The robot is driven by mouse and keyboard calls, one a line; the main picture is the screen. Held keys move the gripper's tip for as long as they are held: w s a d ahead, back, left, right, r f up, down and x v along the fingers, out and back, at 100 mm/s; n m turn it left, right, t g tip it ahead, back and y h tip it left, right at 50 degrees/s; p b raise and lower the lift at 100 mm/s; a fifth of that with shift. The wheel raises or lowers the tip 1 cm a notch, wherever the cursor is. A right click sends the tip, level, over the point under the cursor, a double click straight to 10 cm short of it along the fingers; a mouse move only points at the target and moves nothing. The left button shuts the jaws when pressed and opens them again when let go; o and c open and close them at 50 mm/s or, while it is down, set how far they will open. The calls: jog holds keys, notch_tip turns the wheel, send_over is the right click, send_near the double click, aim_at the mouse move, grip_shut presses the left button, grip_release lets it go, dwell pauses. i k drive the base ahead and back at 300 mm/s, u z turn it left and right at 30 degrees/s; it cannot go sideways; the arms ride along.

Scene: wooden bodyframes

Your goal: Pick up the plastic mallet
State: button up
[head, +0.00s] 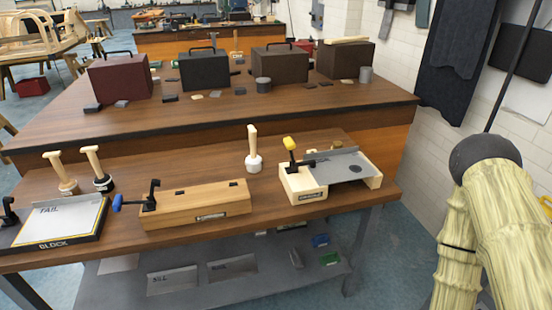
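A mallet with a white, plastic-looking head (254,163) and an upright pale wooden handle stands head-down on the near bench, in the middle. Two more mallets stand at the left of this bench: one with a tan head (67,187) and one with a black head (104,184), both with slanting pale handles. I cannot be sure of their materials. My gripper is not in view. A pale, wood-textured arm with a dark rounded joint, apparently mine, shows at the lower right, clear of the bench.
A long wooden box (196,207) lies left of the white-headed mallet, and a pale wooden fixture with a metal plate (345,167) stands right of it. A board marked BLOCK (62,222) is at the left. Dark boxes (205,71) stand on the raised rear surface. A wall closes the right.

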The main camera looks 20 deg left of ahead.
aim_at(254, 163)
jog(key=u, duration=0.55)
jog(key=k, duration=0.65)
jog(key=u, duration=0.7)
jog(key=i, duration=1.1)
jog(key=z, duration=0.7)
